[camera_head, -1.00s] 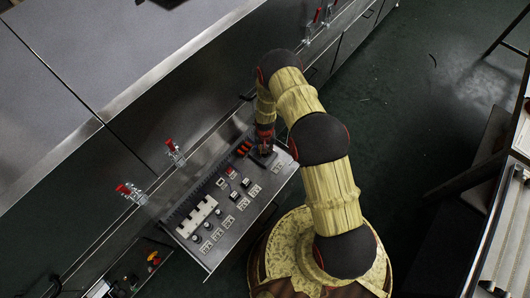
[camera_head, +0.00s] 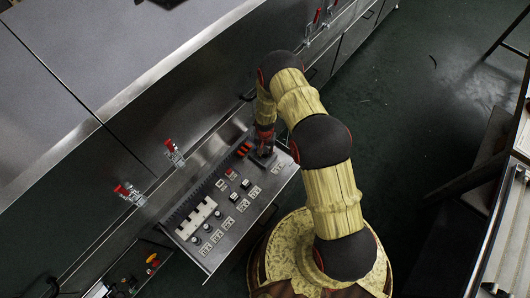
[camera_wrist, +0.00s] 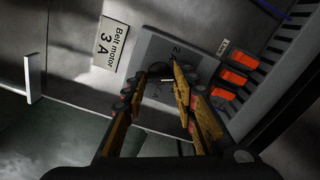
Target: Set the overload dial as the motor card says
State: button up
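The motor card (camera_wrist: 108,42) in the wrist view reads "Belt motor 3 A". Beside it is a grey dial plate (camera_wrist: 205,62) with a "2" and a "4" legible; its other marks are hidden. The dark overload dial (camera_wrist: 158,72) shows partly between my fingers, with a small pale mark beside it. My gripper (camera_wrist: 158,70) has its fingertips apart, one on each side of the dial. I cannot tell whether they touch it. In the head view my gripper (camera_head: 265,152) is over the upper right end of the open panel drawer (camera_head: 252,222).
Orange switches (camera_wrist: 233,77) stand close to my right finger; they also show in the head view (camera_head: 244,150). Several small knobs and labels fill the rest of the panel. Red-handled clamps (camera_head: 174,152) stand along the machine edge.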

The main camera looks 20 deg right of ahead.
jog(key=o, duration=0.5)
jog(key=shift+c, duration=0.2)
jog(key=shift+r, duration=0.15)
notch_tip(320, 180, up, 12)
dwell(0.6)
